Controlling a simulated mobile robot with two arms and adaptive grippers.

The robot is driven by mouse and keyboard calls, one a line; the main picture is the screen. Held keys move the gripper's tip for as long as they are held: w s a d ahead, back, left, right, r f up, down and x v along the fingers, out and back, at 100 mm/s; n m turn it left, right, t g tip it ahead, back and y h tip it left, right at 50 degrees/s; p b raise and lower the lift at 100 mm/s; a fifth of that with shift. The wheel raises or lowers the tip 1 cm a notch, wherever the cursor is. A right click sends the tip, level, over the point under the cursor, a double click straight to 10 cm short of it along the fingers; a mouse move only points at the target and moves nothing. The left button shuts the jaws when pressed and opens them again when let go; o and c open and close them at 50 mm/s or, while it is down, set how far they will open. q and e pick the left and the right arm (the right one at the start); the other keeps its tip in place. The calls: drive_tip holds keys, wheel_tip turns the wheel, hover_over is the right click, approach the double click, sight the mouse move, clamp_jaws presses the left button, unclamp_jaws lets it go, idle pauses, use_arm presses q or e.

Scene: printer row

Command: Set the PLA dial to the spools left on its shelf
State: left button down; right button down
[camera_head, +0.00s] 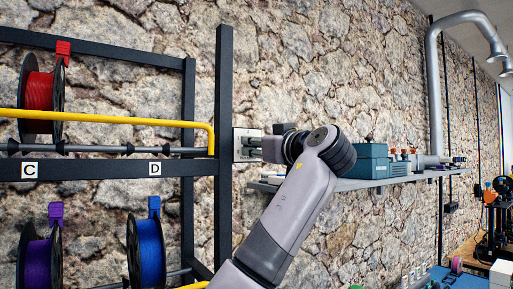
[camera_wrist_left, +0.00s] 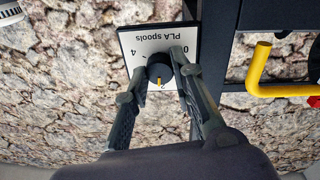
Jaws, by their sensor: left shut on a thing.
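A white plate marked "PLA spools" (camera_wrist_left: 150,38) appears upside down in the left wrist view, with a round black dial knob (camera_wrist_left: 158,66) bearing a yellow pointer mark. The mark points toward the picture's bottom, near what looks like a 2; a 4 also shows. My left gripper (camera_wrist_left: 160,68) is shut on the knob, with a finger on either side. In the head view the plate (camera_head: 240,152) is partly hidden by my left gripper (camera_head: 256,148). A red spool (camera_head: 38,92) hangs above label C; the place above D is empty. My right gripper is not in view.
A purple spool (camera_head: 38,262) and a blue spool (camera_head: 147,250) hang on the lower level. A yellow rail (camera_head: 110,119) crosses the dark rack, close to the plate. A wall shelf (camera_head: 385,181) with a teal box (camera_head: 372,165) stands to the right behind my arm.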

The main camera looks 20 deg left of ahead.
use_arm(q)
drive_tip(key=shift+n, duration=0.5)
drive_tip(key=c, duration=1.4)
unclamp_jaws()
drive_tip(key=shift+o, duration=0.2)
drive_tip(key=v, duration=1.2)
drive_tip(key=shift+d, duration=0.1)
